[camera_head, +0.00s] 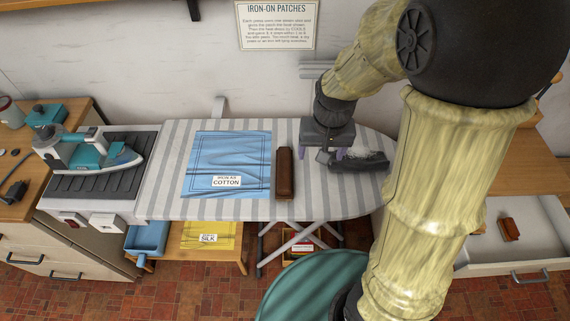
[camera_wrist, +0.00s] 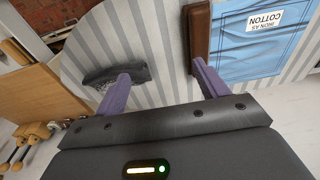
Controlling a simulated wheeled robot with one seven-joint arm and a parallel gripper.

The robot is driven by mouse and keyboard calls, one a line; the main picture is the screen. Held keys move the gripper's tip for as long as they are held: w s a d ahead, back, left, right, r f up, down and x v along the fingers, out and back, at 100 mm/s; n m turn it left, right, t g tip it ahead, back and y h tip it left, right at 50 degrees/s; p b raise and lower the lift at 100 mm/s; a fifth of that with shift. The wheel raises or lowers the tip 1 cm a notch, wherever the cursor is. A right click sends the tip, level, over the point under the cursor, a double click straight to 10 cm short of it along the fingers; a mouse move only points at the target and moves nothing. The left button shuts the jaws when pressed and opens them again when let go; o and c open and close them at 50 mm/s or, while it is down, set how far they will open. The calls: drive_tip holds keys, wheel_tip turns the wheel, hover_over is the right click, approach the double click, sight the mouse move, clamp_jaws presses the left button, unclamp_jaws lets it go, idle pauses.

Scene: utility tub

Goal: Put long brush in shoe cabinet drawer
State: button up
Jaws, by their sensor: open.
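A long, narrow brown block (camera_head: 284,173) lies on the striped ironing board (camera_head: 240,209), beside the blue cloth. It looks like the long brush, but I see no bristles. It shows at the top of the wrist view (camera_wrist: 200,38). A dark grey brush-like item with a pale tuft (camera_head: 360,163) lies to its right; its dark body shows in the wrist view (camera_wrist: 104,75). My open gripper (camera_head: 315,158) is above the board between the two, its purple fingers (camera_wrist: 160,74) apart with nothing between them. The shoe cabinet drawer (camera_head: 534,238) stands open at right.
A small brown item (camera_head: 509,229) lies in the drawer, with free room around it. A blue cloth (camera_head: 228,155) lies left of the block. A teal round surface (camera_head: 312,290) is in front of the board.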

wheel_tip(320, 180, up, 3)
drive_tip(key=g+p, duration=0.1)
drive_tip(key=p, duration=0.2)
hover_over(284, 168)
drive_tip(key=shift+r, duration=0.1)
wheel_tip(284, 168, down, 12)
drive_tip(key=shift+f+p, duration=0.1)
drive_tip(key=shift+p, duration=1.15)
